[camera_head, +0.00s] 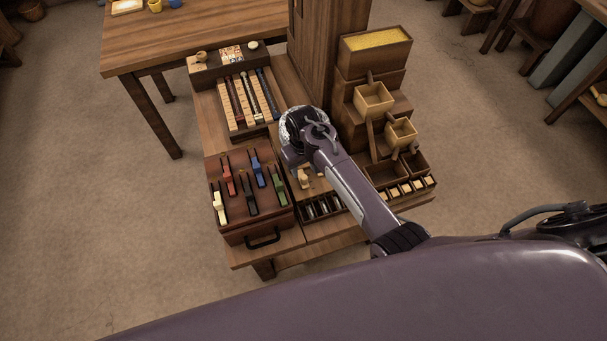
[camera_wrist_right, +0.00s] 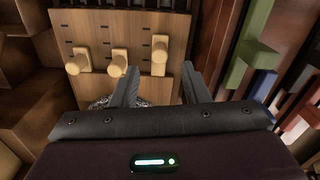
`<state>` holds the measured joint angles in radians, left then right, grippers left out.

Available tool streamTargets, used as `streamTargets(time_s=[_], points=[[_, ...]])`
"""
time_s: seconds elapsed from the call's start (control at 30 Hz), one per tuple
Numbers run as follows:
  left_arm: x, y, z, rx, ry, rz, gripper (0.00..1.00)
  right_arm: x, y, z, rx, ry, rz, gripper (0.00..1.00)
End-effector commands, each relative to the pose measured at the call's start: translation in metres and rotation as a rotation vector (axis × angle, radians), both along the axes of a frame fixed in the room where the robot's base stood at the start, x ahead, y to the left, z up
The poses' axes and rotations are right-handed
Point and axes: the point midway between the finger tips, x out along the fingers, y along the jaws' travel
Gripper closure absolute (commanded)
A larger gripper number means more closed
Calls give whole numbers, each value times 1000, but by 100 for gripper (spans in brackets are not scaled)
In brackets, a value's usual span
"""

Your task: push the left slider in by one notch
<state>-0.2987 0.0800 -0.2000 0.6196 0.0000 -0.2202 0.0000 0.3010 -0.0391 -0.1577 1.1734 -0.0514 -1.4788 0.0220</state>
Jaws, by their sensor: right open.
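A pale wooden panel (camera_wrist_right: 105,18) with three peg-like sliders and dark notch marks fills the upper middle of the right wrist view. That view is turned about against the head view, so the left slider (camera_wrist_right: 160,55) is its rightmost, nearest the coloured levers. The middle slider (camera_wrist_right: 118,63) and the far slider (camera_wrist_right: 77,62) stand beside it. My right gripper (camera_wrist_right: 159,70) is open and empty, its fingers to either side of the left slider's line; contact cannot be told. In the head view my right wrist hides most of the panel. My left gripper is out of view.
A reddish box (camera_head: 241,216) with several coloured levers stands close beside the panel. Stepped wooden bins (camera_head: 375,60) rise on the other side. Behind lies a rack of coloured bars (camera_head: 247,98). A wooden table (camera_head: 185,40) stands at the back left.

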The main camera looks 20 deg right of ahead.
Motion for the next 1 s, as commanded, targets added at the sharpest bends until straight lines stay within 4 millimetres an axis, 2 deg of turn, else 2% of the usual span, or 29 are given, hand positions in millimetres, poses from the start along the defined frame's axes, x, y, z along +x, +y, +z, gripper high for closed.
streamTargets(time_s=[0.1, 0.3, 0.47, 0.7, 1.0], points=[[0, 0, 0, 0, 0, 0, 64, 0, -1, -21, -1, 2, 0, 58], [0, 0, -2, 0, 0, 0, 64, 0, 0, -48, -1, -1, 0, 58], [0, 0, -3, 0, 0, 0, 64, 0, 0, -56, 0, -3, 0, 58], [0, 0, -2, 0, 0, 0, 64, 0, 0, -57, 0, -3, 0, 58], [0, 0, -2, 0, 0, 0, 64, 0, -1, -57, -1, -2, 0, 96]])
